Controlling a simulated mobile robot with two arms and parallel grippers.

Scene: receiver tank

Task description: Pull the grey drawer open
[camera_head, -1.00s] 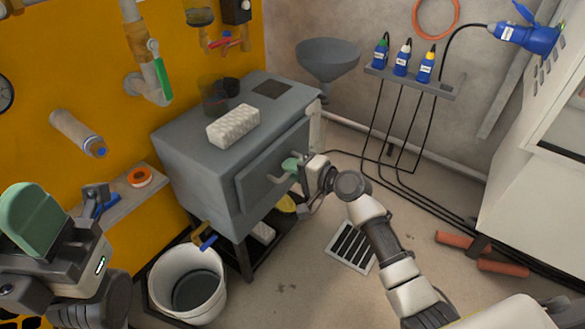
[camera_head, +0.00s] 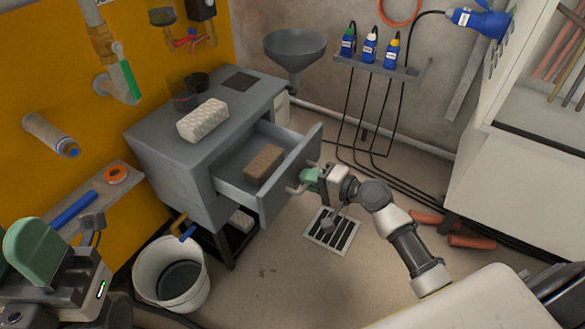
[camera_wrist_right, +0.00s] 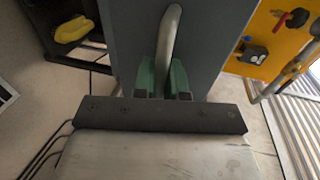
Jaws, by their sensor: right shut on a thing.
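The grey drawer (camera_head: 274,205) stands pulled out from the grey cabinet (camera_head: 160,150), and its inside shows. A brown block (camera_head: 264,163) lies in it. My right gripper (camera_head: 309,178) is at the drawer's bar handle (camera_head: 293,190). In the right wrist view the gripper's green fingers (camera_wrist_right: 163,80) are shut on the metal handle (camera_wrist_right: 172,35), one on each side, before the grey drawer front (camera_wrist_right: 125,40). My left gripper (camera_head: 35,250) is at the lower left, away from the drawer; its jaw opening cannot be made out.
A white textured block (camera_head: 203,120) and a dark cup sit on the cabinet top. A white bucket (camera_head: 190,300) stands at its front left. A floor grate (camera_head: 332,230) lies beside the drawer. Red cylinders (camera_head: 470,241) lie to the right. The floor in front is mostly clear.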

